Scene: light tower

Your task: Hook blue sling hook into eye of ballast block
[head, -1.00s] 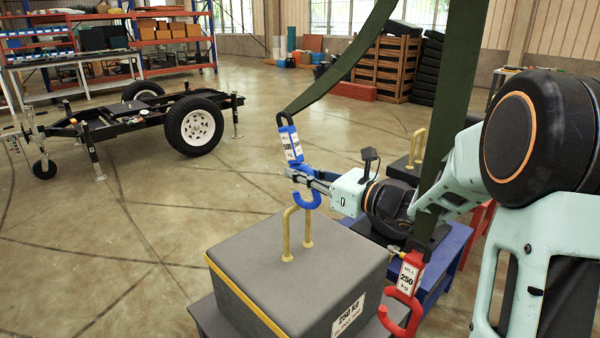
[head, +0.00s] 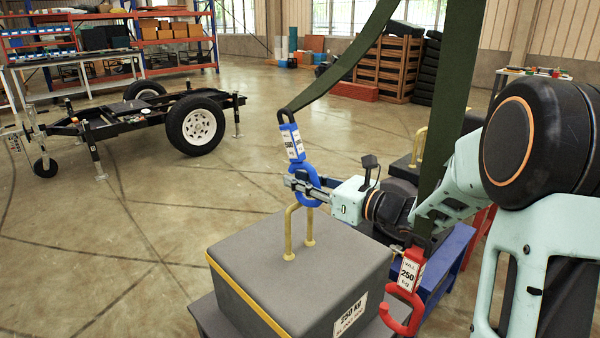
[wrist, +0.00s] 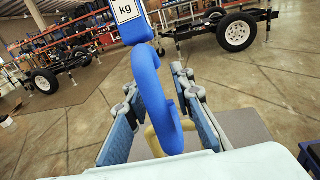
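The blue sling hook (head: 312,173) hangs from the green sling, with its white label above, over the grey ballast block (head: 285,270). The block's yellow eye (head: 289,232) stands upright on its top, just below the hook. I cannot tell whether hook and eye touch. My gripper (head: 302,187) is at the hook, coming from the right. In the wrist view, the hook (wrist: 154,95) hangs between the two spread fingers of my gripper (wrist: 158,105), with gaps visible beside it. Part of the yellow eye (wrist: 153,142) shows low behind the hook.
A red sling hook (head: 405,300) hangs at the front right, close to the block and below my arm. Another yellow eye (head: 418,147) stands behind my arm. A wheeled black trailer (head: 150,118) is at the left. The floor between is clear.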

